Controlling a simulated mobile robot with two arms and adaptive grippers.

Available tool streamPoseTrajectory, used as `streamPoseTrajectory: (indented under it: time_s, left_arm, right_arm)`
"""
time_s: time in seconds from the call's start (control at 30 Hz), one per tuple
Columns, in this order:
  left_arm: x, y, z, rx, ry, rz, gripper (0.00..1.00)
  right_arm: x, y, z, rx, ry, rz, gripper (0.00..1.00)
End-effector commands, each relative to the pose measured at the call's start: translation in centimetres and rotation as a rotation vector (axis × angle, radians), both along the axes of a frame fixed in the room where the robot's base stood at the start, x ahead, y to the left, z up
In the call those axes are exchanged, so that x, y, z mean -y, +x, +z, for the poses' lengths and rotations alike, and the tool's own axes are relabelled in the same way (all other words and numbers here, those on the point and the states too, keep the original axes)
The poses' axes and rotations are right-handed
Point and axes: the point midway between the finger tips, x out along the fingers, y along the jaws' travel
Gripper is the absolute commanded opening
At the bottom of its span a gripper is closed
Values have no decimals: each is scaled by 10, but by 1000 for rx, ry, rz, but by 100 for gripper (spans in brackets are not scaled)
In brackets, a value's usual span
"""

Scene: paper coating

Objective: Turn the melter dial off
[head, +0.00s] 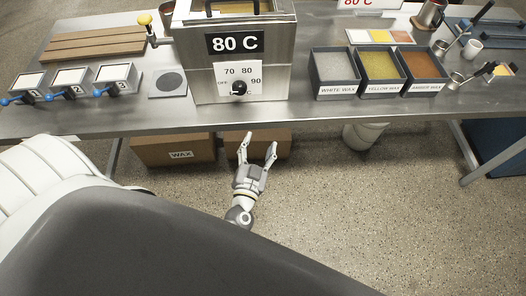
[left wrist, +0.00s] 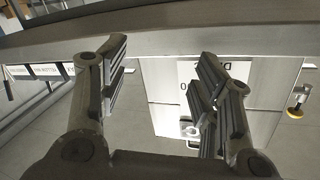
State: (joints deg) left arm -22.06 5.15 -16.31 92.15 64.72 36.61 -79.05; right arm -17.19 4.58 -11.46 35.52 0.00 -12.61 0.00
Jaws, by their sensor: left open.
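The melter (head: 196,73) is a steel box on the table with an "80 C" sign. Its dark round dial (head: 239,88) sits low on the front, on a white plate marked 70, 80 and 90. The dial's exact setting is too small to read. My left gripper (head: 258,141) is open and empty, below and in front of the table edge, apart from the dial. In the left wrist view its open fingers (left wrist: 160,62) spread before the melter front (left wrist: 160,90). There the right-hand finger covers part of the white plate (left wrist: 215,70). My right gripper is not in view.
The table front edge (head: 330,115) lies between my left gripper and the melter. Three wax bins (head: 335,90) stand to the melter's right. A grey pad (head: 155,94) and small numbered trays (head: 69,92) are to its left. Cardboard boxes (head: 172,150) sit beneath the table.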

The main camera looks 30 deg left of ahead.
Motion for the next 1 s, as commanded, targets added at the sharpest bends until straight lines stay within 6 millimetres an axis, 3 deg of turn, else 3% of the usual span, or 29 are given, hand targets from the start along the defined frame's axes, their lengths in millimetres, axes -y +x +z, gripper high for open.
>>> streamPoseTrajectory:
  time_s: [0.6, 1.0]
  left_arm:
    - [32, -23, -120, -199, -60, -205, 58]
    - [42, -48, -184, -341, -106, -279, 58]
  right_arm:
    - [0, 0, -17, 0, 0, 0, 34]
    - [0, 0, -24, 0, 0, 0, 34]
